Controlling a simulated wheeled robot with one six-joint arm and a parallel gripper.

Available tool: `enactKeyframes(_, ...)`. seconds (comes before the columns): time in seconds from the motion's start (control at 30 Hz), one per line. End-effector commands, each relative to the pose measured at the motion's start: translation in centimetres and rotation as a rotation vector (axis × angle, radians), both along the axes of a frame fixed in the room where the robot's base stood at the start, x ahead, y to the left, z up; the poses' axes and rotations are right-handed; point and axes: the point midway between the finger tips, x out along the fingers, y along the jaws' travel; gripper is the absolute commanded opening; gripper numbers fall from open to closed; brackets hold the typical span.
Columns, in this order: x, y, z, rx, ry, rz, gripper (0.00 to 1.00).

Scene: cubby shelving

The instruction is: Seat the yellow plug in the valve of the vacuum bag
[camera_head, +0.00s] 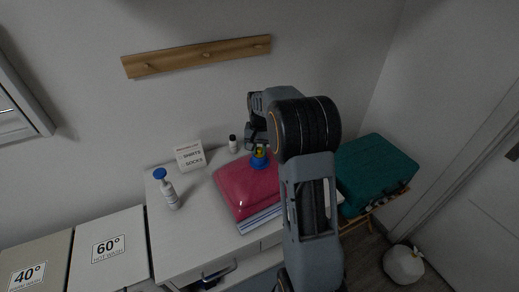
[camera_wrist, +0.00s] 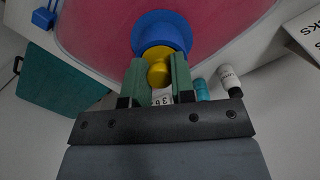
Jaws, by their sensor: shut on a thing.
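The vacuum bag (camera_head: 240,187) is pink-red and lies on the white cabinet top; it also fills the upper part of the wrist view (camera_wrist: 210,15). Its blue valve (camera_head: 259,162) is a round ring on the bag, seen closer in the wrist view (camera_wrist: 160,30). The yellow plug (camera_wrist: 160,66) is between the green fingertips of my gripper (camera_wrist: 160,82), right at the valve ring. My gripper is shut on the plug. In the head view the plug (camera_head: 260,150) shows just above the valve. I cannot tell how deep the plug sits in it.
A pump bottle with a blue top (camera_head: 167,190) stands left of the bag. A label sign (camera_head: 190,156) and a small dark-capped bottle (camera_head: 233,144) stand behind. A teal case (camera_head: 375,170) is at the right. Lidded bins (camera_head: 110,247) stand at the left.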

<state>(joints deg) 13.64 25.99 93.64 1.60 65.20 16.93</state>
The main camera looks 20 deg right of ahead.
Motion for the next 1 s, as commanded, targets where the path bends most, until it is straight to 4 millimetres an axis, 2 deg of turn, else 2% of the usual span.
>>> enactKeyframes(0.03,-0.3,0.1,-0.9,0.004,0.018,0.001,0.26)
enactKeyframes(0.17,-0.4,0.1,-1.0,0.006,0.021,0.001,0.39)
enactKeyframes(0.27,-0.4,0.2,-0.6,0.007,0.020,0.001,0.48)
enactKeyframes(0.33,-0.3,0.3,0.1,0.006,0.020,0.003,0.49)
enactKeyframes(0.47,0.0,0.2,1.9,0.005,0.013,0.003,0.49)
enactKeyframes(0.8,0.5,-0.4,8.9,0.003,0.009,-0.001,0.49)
enactKeyframes(1.0,0.8,-0.5,11.5,0.003,0.010,-0.001,0.49)
